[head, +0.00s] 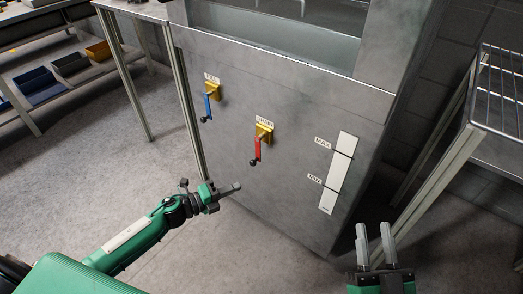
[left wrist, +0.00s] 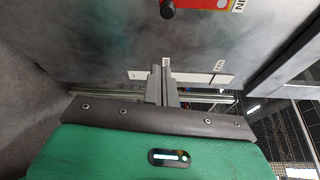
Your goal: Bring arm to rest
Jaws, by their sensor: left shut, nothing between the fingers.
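My left gripper (head: 236,187) is in front of the grey metal cabinet, low and left of the red handle, with its fingers pointing right. In the left wrist view its fingers (left wrist: 161,82) are together with nothing between them. My right gripper (head: 375,235) points upward at the lower right of the head view, its two fingers apart and empty. The blue handle (head: 208,106) and the red handle (head: 257,149) hang down from yellow mounts on the cabinet front. The red handle also shows at the top of the left wrist view (left wrist: 205,4). Neither gripper touches a handle.
The cabinet (head: 300,90) has a white level strip (head: 338,172) marked MAX and MIN. A wire-topped rack (head: 500,100) stands at the right. A table leg (head: 124,75) and a shelf with bins (head: 70,65) are at the left. The floor (head: 80,165) between is clear.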

